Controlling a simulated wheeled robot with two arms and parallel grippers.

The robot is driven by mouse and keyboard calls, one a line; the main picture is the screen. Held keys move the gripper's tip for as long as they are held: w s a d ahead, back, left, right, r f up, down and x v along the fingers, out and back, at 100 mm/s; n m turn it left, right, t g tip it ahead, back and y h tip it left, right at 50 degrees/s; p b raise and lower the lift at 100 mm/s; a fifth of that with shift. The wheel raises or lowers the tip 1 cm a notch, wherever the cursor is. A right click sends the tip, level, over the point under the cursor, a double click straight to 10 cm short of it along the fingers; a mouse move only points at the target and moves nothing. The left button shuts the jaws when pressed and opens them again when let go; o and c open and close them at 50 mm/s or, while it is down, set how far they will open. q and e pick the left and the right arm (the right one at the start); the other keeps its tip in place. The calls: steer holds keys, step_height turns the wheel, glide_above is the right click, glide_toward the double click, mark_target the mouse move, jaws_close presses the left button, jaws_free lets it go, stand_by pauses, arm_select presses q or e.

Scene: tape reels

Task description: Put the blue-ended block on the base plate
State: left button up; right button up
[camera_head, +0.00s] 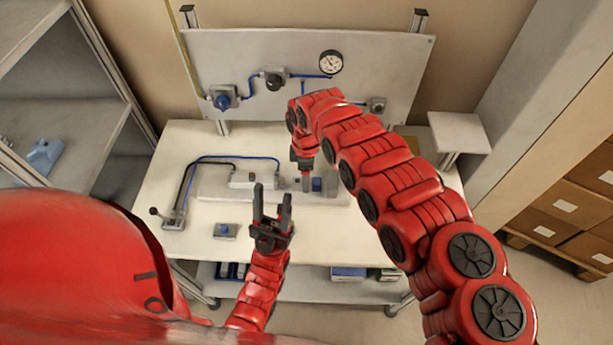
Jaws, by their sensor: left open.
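The pale base plate (213,186) lies long across the middle of the white table. A small grey block with a blue part (223,230) sits on the table in front of the plate's left half. Another piece with a blue part (318,184) shows at the plate's right half, beside my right gripper (305,183); I cannot tell which is the blue-ended block. My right gripper points down there, and its jaws are too small and covered to read. My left gripper (272,205) is open and empty, its fingers pointing up the picture in front of the plate.
A white block (242,180) with hoses stands on the plate. A lever valve (172,217) is at the table's left. An upright panel with a gauge (331,63) stands behind. The table's front right is clear. Shelves stand left and boxes (565,208) right.

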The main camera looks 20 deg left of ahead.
step_height(320, 180, up, 10)
steer(key=p, duration=0.4)
steer(key=shift+f, duration=0.15)
